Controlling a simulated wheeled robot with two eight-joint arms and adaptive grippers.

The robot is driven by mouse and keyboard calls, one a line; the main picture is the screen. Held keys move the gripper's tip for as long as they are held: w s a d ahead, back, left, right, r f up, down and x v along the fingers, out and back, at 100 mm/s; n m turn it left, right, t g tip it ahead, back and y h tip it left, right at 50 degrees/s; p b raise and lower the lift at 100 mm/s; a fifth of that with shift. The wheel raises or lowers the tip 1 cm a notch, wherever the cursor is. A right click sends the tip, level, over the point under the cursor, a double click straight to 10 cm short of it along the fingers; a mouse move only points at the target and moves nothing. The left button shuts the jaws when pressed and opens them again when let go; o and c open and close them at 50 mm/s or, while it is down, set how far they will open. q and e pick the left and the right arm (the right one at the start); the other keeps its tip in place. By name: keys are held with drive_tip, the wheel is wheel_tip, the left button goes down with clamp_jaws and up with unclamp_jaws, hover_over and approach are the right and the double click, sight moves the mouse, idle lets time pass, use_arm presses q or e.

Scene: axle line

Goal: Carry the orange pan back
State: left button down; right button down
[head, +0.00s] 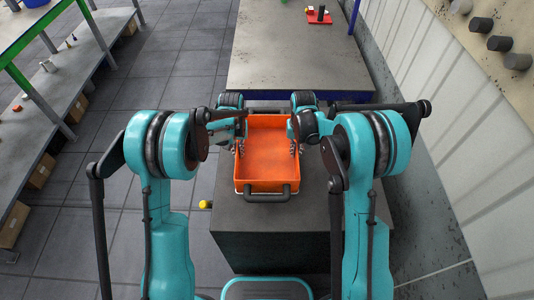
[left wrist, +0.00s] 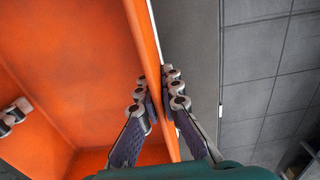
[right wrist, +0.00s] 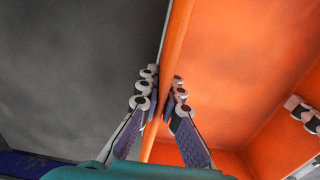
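The orange pan (head: 266,162) is an empty open tray with dark bar handles at its near and far ends. It is over the dark grey bench in front of me; I cannot tell whether it touches it. My left gripper (head: 241,147) is at the pan's left wall, with one finger inside and one outside. In the left wrist view its fingers (left wrist: 160,98) close on the wall of the pan (left wrist: 75,60). My right gripper (head: 295,147) holds the right wall likewise; its fingers (right wrist: 161,92) pinch the wall in the right wrist view. Both arms partly hide the pan's sides.
The dark grey bench (head: 275,245) is under the pan. A longer grey table (head: 290,60) with a red item (head: 319,16) lies beyond. A yellow ball (head: 205,204) shows beside the bench. Shelving stands left, a white wall right. Open floor lies left.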

idle(0.4)
